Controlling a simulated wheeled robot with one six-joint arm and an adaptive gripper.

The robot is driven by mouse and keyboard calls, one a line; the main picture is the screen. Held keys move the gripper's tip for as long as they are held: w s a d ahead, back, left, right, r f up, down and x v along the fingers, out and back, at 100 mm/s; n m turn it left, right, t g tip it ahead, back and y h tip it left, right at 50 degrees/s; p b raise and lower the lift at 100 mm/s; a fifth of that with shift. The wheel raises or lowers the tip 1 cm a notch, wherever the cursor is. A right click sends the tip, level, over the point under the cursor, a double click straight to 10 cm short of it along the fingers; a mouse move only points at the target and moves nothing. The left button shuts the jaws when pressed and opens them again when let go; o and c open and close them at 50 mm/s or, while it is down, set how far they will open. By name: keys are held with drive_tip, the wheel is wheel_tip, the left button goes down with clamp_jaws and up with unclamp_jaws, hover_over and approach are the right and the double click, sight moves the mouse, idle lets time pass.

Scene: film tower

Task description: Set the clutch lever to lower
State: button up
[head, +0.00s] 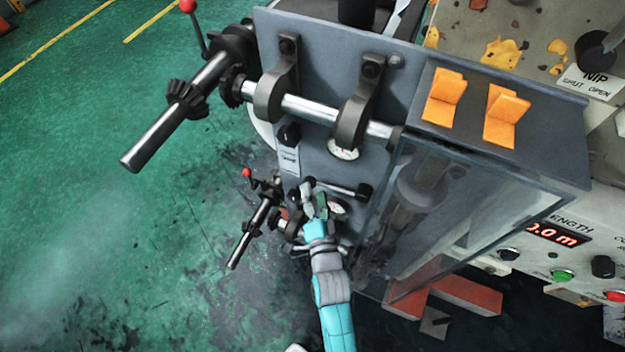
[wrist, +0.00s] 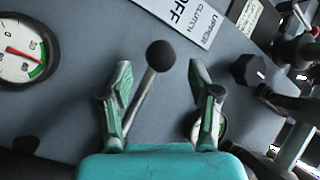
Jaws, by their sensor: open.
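The clutch lever (wrist: 160,56) is a thin metal stick with a black ball knob, in the wrist view. Its stick leans up and to the right, and its base is hidden behind my gripper. A white label (wrist: 182,16) above it reads upside down, with the words upper, clutch and off. My gripper (wrist: 161,66) is open, with one finger on each side of the lever and gaps between them. In the head view my gripper (head: 313,197) is at the grey machine's lower front, and I cannot make out the clutch lever there.
Gauges (wrist: 22,50) and a black knob (wrist: 250,70) sit near the fingers. Shafts with red-knobbed levers (head: 187,6) stick out on the left in the head view. A clear-sided box (head: 440,215) stands right of my arm. Green floor (head: 90,220) is open at left.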

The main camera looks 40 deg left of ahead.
sight(312, 181)
drive_tip(key=shift+x, duration=2.2)
clamp_jaws()
